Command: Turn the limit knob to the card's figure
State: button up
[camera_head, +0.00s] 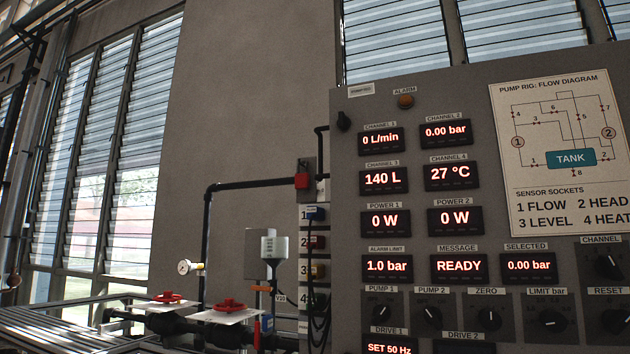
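The limit knob (549,318) is a black dial low on the grey panel, under a label reading LIMIT bar. Its pale pointer line appears to lie roughly sideways; the scale figures around it are too small to read surely. The ALARM LIMIT display (387,266) reads 1.0 bar. The MESSAGE display (458,266) reads READY, and the SELECTED display (528,267) reads 0.00 bar. I cannot make out a card with a limit figure; the large card (553,150) on the panel is a pump rig flow diagram. My gripper is not in view.
Beside the limit knob are the ZERO knob (489,317) on the left and the RESET knob (615,320) on the right. The CHANNEL knob (607,265) is above right. Pipes with red handwheels (229,304) and hanging black cables stand left of the panel.

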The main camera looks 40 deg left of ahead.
aim_at(555, 322)
jog(key=j, duration=0.75)
jog(key=j+z, duration=0.15)
jog(key=j, duration=0.55)
jog(key=k+j, duration=0.1)
jog(key=j, duration=0.6)
jog(key=j+z, duration=0.1)
jog(key=j, duration=0.65)
jog(key=k+j, duration=0.15)
jog(key=j, duration=0.55)
jog(key=j+z, duration=0.15)
jog(key=j, duration=0.6)
jog(key=k, duration=0.05)
